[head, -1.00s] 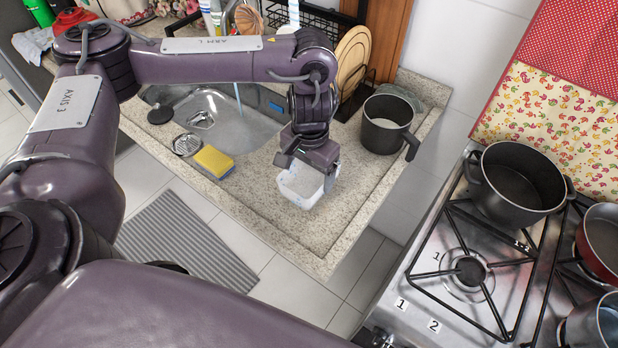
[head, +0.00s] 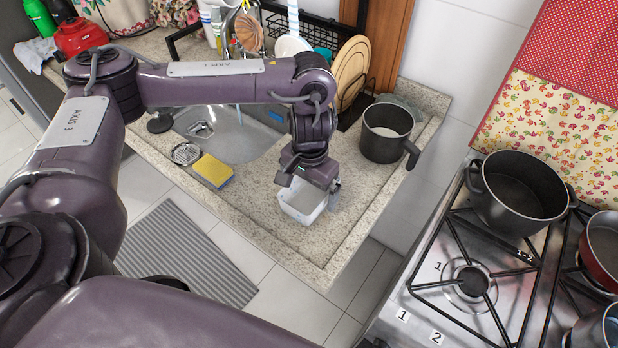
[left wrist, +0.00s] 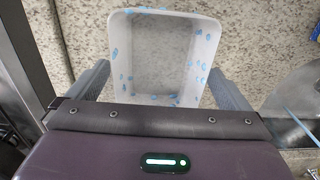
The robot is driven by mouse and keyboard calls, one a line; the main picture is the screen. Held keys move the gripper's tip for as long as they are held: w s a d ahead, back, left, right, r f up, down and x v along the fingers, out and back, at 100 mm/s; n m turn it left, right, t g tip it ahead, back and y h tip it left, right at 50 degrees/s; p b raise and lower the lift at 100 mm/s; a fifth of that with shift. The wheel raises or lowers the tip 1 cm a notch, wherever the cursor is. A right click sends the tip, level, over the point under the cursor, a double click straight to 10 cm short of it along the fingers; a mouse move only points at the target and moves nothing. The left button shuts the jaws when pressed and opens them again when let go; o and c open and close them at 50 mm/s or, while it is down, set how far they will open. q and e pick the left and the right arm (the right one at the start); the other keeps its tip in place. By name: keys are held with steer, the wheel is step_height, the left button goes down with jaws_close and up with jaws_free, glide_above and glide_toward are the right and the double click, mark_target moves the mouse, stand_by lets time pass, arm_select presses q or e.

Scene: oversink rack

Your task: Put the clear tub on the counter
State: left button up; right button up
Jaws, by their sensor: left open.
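The clear tub (head: 300,207) is a small, whitish see-through box with blue marks, and it appears to rest upright on the speckled counter (head: 262,225) between the sink and the front edge. My left gripper (head: 310,188) is right above it, pointing down, and covers part of its far side. In the left wrist view, the tub (left wrist: 165,85) lies between the two spread fingers of the left gripper (left wrist: 158,72). The fingers are open, and I cannot tell whether they touch its walls. The tub looks empty. My right gripper is not in view.
A dark pot (head: 387,133) stands behind the tub to the right. A yellow sponge (head: 213,170) lies left by the sink (head: 232,140). Plates (head: 352,68) stand in a rack behind. The stove (head: 455,270) with pots is at the right. Counter right of the tub is clear.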

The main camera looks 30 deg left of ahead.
mark_target(309, 201)
arm_select(q)
step_height(309, 201, up, 12)
steer(key=p, duration=0.2)
steer(key=shift+p, duration=0.3)
steer(key=shift+d, duration=0.1)
stand_by(0.4)
